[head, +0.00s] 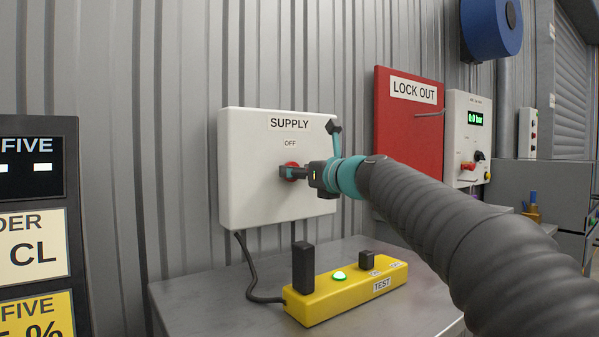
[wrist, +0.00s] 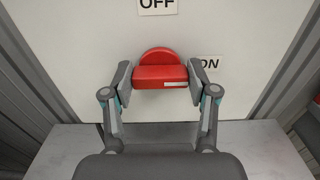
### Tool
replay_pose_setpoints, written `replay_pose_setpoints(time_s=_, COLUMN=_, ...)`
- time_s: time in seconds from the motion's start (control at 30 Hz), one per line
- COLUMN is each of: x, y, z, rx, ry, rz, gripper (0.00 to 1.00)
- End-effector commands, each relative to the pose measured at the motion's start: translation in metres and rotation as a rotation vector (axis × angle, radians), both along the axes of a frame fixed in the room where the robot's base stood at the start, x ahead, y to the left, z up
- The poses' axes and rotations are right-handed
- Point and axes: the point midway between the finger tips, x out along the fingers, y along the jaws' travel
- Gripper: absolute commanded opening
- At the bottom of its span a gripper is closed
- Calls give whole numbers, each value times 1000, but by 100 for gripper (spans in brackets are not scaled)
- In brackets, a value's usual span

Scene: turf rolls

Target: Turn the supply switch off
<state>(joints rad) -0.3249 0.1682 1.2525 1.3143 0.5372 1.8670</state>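The supply switch is a red knob (wrist: 160,70) with a raised grip bar on the white supply box (head: 250,165). The bar lies level in the wrist view, and its white mark is at the right end, beside the ON label (wrist: 209,64). The OFF label (wrist: 157,4) is above the knob. My gripper (wrist: 160,78) is in front of the knob, its fingers spread wide, one at each end of the bar. I cannot tell whether they touch it. In the head view, my gripper (head: 291,172) partly hides the knob.
A yellow test unit (head: 345,287) with a lit green lamp (head: 339,276) sits on the grey bench (head: 200,300) below the box, its cable (head: 247,265) running up to it. A red lock-out board (head: 408,140) and a gauge panel (head: 468,110) are to the right.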

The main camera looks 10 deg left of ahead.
Motion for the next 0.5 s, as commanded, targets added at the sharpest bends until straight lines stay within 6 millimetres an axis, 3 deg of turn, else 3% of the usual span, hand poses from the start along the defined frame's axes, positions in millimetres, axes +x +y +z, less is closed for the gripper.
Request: replay_pose_setpoints(time_s=0.5, x=0, y=0, z=-1, rx=-75, ry=-84, rz=0, gripper=23)
